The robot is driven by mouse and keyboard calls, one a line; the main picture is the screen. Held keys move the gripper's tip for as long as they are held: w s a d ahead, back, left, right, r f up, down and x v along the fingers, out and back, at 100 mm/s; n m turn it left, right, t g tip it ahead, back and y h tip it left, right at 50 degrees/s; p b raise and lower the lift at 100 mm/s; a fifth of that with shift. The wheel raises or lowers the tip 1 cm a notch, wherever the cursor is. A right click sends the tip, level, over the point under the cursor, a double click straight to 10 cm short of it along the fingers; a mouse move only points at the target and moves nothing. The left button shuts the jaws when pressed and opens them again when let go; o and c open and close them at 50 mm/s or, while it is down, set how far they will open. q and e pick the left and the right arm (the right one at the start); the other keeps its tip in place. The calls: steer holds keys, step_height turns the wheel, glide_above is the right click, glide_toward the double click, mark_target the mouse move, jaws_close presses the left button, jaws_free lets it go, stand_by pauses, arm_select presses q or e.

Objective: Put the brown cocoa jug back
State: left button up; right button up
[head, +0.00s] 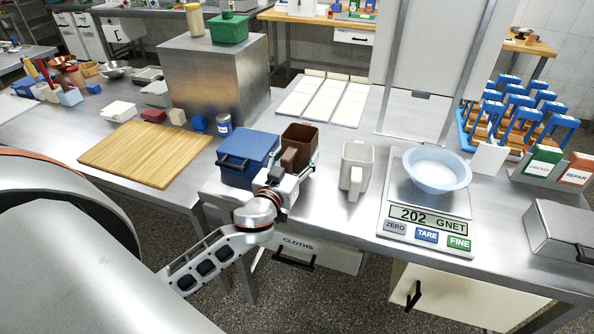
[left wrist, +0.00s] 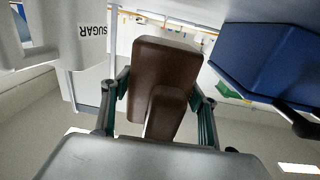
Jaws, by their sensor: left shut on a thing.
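The brown cocoa jug (head: 303,136) is between the blue box and the white jug in the head view, its handle toward me. My left gripper (head: 280,174) is shut on its handle. In the left wrist view the jug (left wrist: 165,62) fills the middle, with the gripper's fingers (left wrist: 158,112) on either side of the handle. The jug looks roughly upright. I cannot tell whether its base touches the table; the gripper hides its lower part. My right gripper is not in view.
A blue box (head: 248,157) stands close left of the jug. The white jug (head: 354,170), labelled SUGAR in the wrist view (left wrist: 92,42), stands to the right. Further right, a scale (head: 398,238) reading 202 bears a blue bowl (head: 438,180). White strips (head: 325,100) lie behind.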

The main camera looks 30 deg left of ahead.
mark_target(295, 172)
arm_select(q)
steer(key=shift+f, duration=0.25)
step_height(295, 172, down, 3)
steer(key=shift+f+b, duration=0.1)
steer(key=shift+b, duration=0.45)
steer(key=shift+f, duration=0.3)
steer(key=shift+f, duration=0.15)
steer(key=o, duration=1.1)
